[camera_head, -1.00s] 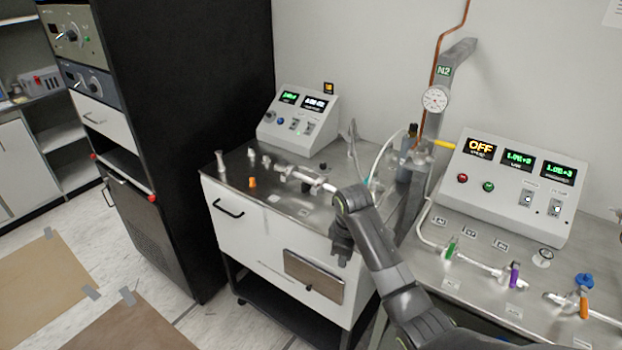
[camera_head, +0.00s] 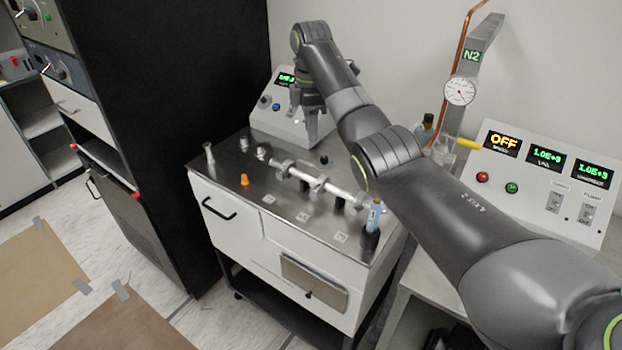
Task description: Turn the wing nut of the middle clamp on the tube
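The tube (camera_head: 338,190) lies roughly level above the steel top of the white cart, running from back left to front right, with clamps along it. The middle clamp (camera_head: 317,185) sits around the tube near its centre; its wing nut is too small to make out clearly. My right gripper (camera_head: 305,124) is raised behind the tube, in front of the sloped control box, pointing down. Its fingers look apart with nothing between them, and it is clear of the clamps. My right arm crosses the right part of the view. My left gripper is out of view.
The control box (camera_head: 268,122) stands at the cart's back. An orange cap (camera_head: 244,180), a small glass piece (camera_head: 209,153) and a blue-labelled vial (camera_head: 374,215) stand around the tube. A pump panel (camera_head: 525,175) is at right; a black cabinet (camera_head: 165,100) is at left.

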